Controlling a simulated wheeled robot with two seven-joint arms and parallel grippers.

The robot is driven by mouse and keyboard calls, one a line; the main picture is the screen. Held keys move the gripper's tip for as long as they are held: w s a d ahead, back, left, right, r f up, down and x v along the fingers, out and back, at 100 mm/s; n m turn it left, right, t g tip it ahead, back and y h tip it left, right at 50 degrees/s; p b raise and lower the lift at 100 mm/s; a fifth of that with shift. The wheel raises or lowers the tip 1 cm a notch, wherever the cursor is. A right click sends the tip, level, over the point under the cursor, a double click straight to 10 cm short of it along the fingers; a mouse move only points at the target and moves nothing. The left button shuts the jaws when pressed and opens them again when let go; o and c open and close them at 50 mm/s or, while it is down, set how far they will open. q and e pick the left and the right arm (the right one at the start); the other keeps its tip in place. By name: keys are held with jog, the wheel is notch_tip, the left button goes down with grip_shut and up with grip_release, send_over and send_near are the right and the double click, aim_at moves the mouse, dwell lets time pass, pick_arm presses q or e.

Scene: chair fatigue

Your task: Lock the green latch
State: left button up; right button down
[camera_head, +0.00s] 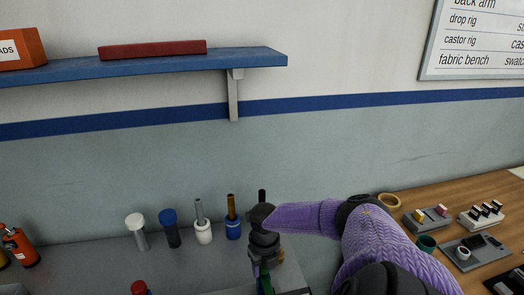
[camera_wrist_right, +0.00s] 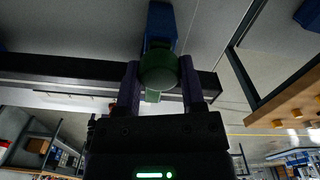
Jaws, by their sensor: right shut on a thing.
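The green latch (camera_wrist_right: 159,70) shows in the right wrist view as a rounded green piece between my fingers, in front of a blue part (camera_wrist_right: 160,22). My right gripper (camera_wrist_right: 160,82) is shut on it, with one finger on each side. In the head view a bit of green (camera_head: 265,284) shows at the bottom edge, under my right gripper (camera_head: 262,272), which points down. The gripper and the frame edge hide most of the latch, so I cannot tell whether it is locked. My left gripper is in neither view.
Several bolt-like pieces, including a white-topped one (camera_head: 136,228) and a blue one (camera_head: 170,228), stand left of my right arm. A wooden bench (camera_head: 488,190) with small fixtures lies to the right. A blue shelf (camera_head: 150,66) hangs on the wall above.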

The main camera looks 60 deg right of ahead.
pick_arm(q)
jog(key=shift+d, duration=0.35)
pick_arm(e)
jog(key=shift+c, duration=1)
grip_release()
notch_tip(320, 180, up, 10)
jog(key=p, duration=0.2)
jog(key=shift+p, duration=0.3)
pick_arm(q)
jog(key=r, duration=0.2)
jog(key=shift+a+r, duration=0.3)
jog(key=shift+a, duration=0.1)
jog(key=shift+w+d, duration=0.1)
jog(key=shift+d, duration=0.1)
pick_arm(e)
jog(key=shift+f, duration=0.1)
